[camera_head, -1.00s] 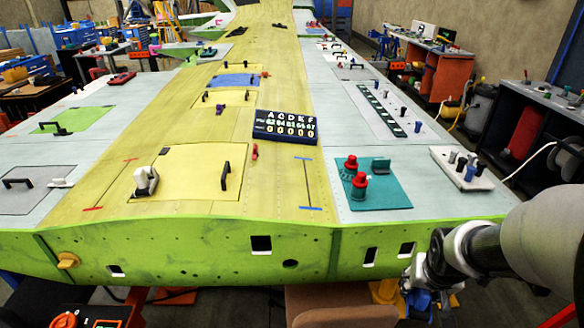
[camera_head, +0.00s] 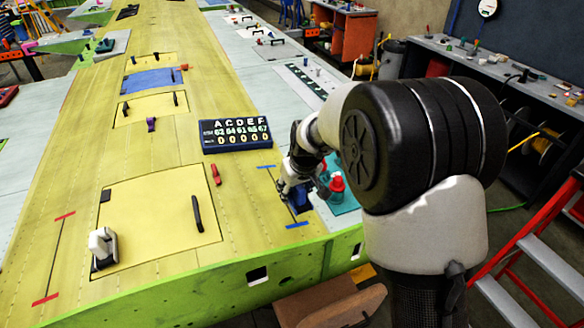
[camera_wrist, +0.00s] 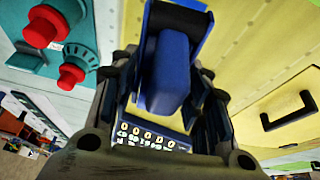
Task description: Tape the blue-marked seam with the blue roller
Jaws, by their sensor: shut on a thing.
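The blue-marked seam (camera_head: 275,188) is a thin dark line on the yellow-green wing skin, with a short blue bar at its far end and another at its near end. My gripper (camera_head: 297,188) is shut on the blue roller (camera_head: 300,203), just right of the seam near its near end. In the wrist view the blue roller (camera_wrist: 168,75) sits between the fingers and fills the middle. Whether the roller touches the skin cannot be told. My gripper and arm hide part of the area right of the seam.
A teal plate with red knobs (camera_head: 337,185) is close right of my gripper. A dark number board (camera_head: 235,135) lies beyond the seam, a red clip (camera_head: 215,174) to its left. A red-marked seam (camera_head: 55,255) is far left. A red ladder (camera_head: 535,260) stands right.

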